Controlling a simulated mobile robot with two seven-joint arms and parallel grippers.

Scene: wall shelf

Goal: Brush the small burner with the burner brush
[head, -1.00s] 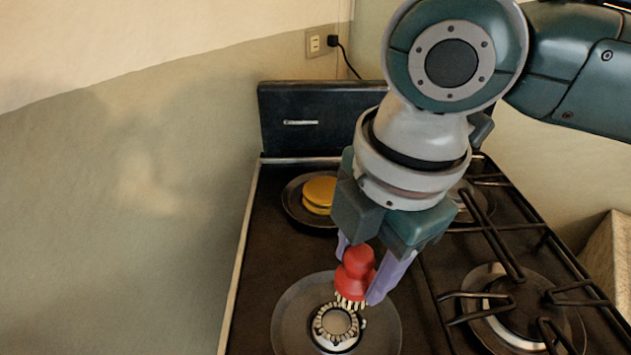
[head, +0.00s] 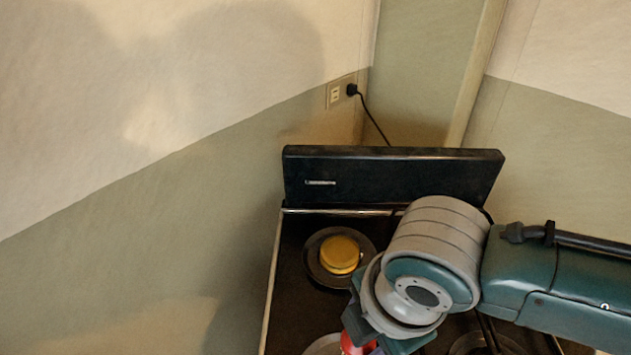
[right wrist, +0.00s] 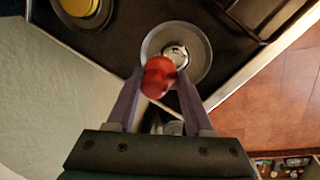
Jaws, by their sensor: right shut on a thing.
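The red burner brush (right wrist: 158,77) is between the fingers of my right gripper (right wrist: 160,88), which is shut on it. In the right wrist view the brush is in front of the small burner (right wrist: 177,53), covering part of it; I cannot tell whether the bristles touch it. In the head view my right gripper (head: 368,345) and the red brush (head: 352,343) are at the bottom edge, partly cut off. The small burner is out of sight there. My left gripper does not show.
A yellow round thing (head: 340,254) sits on another burner pan at the back left of the stove (head: 290,270). The stove's upright back panel (head: 400,175) stands near the wall, with an outlet and cord behind.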

